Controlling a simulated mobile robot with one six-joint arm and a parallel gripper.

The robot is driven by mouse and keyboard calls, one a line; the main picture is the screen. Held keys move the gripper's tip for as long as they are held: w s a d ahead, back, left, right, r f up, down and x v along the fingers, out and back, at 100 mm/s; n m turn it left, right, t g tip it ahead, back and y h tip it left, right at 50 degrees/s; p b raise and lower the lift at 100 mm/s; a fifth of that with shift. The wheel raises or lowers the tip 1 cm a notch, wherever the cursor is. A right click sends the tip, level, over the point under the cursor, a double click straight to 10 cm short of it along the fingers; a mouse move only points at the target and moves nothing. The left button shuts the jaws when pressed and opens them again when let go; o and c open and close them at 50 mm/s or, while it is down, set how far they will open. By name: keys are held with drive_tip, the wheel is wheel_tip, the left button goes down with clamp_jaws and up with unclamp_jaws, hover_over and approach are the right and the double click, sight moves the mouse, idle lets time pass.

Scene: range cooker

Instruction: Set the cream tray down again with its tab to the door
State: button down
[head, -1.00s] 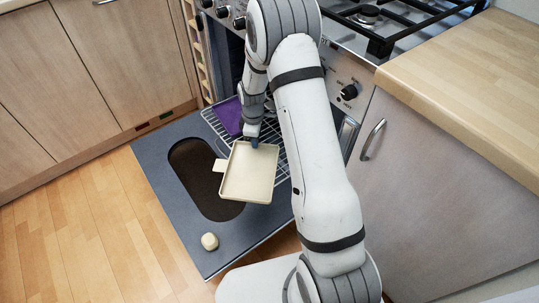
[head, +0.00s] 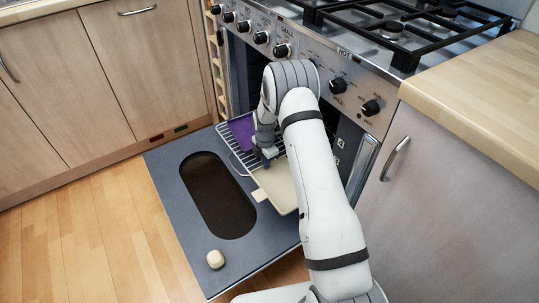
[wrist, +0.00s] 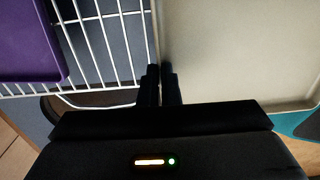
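The cream tray (head: 283,189) is a shallow rectangle with a low rim. In the head view it is over the front right of the pulled-out wire rack, and its tab (head: 259,195) points left, out over the open oven door (head: 215,148). My gripper (head: 268,160) is at the tray's left edge, with its fingers (wrist: 163,85) close together around the rim in the wrist view. My forearm hides the tray's right part. I cannot tell whether the tray rests on the wire rack (wrist: 103,35) or is just above it.
A purple flat item (head: 241,131) lies on the rack left of the tray; it also shows in the wrist view (wrist: 28,40). A small cream lump (head: 215,259) sits on the door's front corner. A teal edge (wrist: 290,122) shows beyond the tray. Cupboards (head: 150,65) stand left.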

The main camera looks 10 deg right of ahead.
drive_tip(key=w+d+b, duration=0.1)
drive_tip(key=w, duration=0.2)
drive_tip(key=w+d+b, duration=0.1)
drive_tip(key=w, duration=0.2)
drive_tip(key=w+d, duration=0.1)
drive_tip(key=w, duration=0.2)
drive_tip(key=shift+w+b, duration=0.4)
drive_tip(key=shift+a+f+b, duration=0.1)
drive_tip(key=shift+f+b, duration=0.75)
drive_tip(key=shift+f, duration=0.85)
drive_tip(key=shift+f, duration=0.1)
drive_tip(key=shift+f, duration=0.15)
drive_tip(key=c, duration=1.6)
unclamp_jaws()
drive_tip(key=shift+c, duration=0.2)
wheel_tip(320, 180, up, 12)
drive_tip(key=p, duration=0.4)
drive_tip(key=shift+r, duration=0.25)
